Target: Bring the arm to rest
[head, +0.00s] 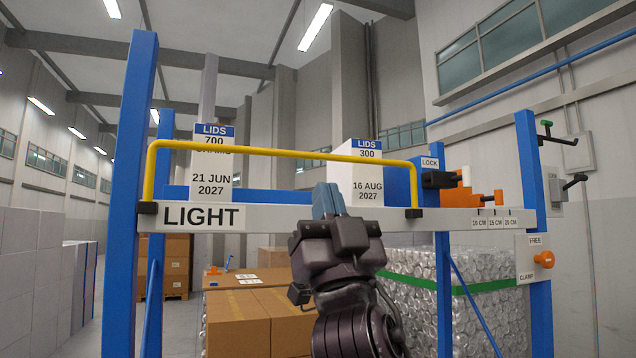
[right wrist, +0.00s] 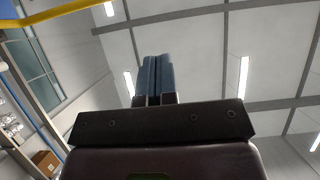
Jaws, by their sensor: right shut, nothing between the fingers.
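My right gripper (head: 326,200) is raised in front of the blue-framed press, with its blue fingers pointing up and closed together. The fingers overlap the grey crossbar (head: 275,217) in the head view; whether they touch it cannot be told. In the right wrist view, the right gripper (right wrist: 158,78) shows its two blue fingers side by side against the ceiling, with nothing between them. My left gripper is in neither view.
A yellow bar (head: 285,150) spans above the crossbar. Two white lid boxes (head: 212,175) (head: 366,172) stand behind it. Cardboard boxes (head: 238,320) and wrapped cups (head: 425,295) sit below. A lock (head: 438,180) and an orange clamp knob (head: 543,260) are at the right.

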